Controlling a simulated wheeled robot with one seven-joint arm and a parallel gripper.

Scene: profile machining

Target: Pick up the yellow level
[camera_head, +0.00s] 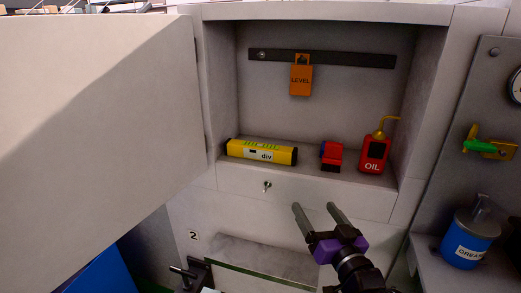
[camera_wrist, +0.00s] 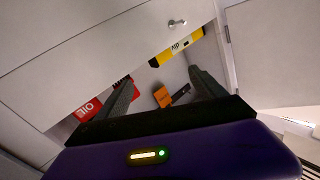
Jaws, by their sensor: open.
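The yellow level (camera_head: 261,152) has black ends and a "div" label. It lies lengthwise on the cabinet's shelf, at the left side. It also shows in the wrist view (camera_wrist: 178,47), partly hidden by the shelf's front panel. My gripper (camera_head: 318,208) is open and empty, in front of the cabinet. It is lower than the shelf and to the right of the level. In the wrist view its two fingers (camera_wrist: 162,80) are spread, and the level is beyond them near the top.
A red and blue item (camera_head: 331,156) and a red oil can (camera_head: 374,155) stand on the shelf's right side. An orange "LEVEL" tag (camera_head: 301,80) hangs from a dark bar (camera_head: 350,59). The open door (camera_head: 95,110) fills the left. A blue grease bottle (camera_head: 463,232) stands at right.

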